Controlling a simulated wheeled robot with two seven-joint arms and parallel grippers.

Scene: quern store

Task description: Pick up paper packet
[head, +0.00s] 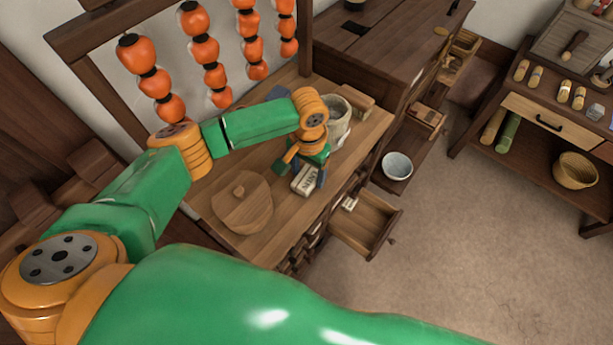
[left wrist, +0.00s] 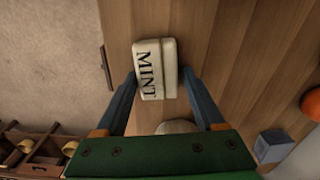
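The paper packet (head: 304,181) is a small cream block with dark lettering, lying on the wooden counter (head: 215,215) near its front edge. In the left wrist view the packet (left wrist: 155,68) reads "MINT". My left gripper (head: 303,172) points down over the packet. In the left wrist view its two blue fingers (left wrist: 159,73) stand on either side of the packet. The left finger is close to the packet's side, and a narrow gap shows at the right finger. The gripper is open. My right gripper is not in view.
A round wooden lid with a knob (head: 242,203) lies left of the packet. A pale jar (head: 338,115) stands behind my gripper. An open drawer (head: 366,222) juts out below the counter. A bowl (head: 397,166) sits to the right. Strings of orange fruit (head: 200,52) hang behind.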

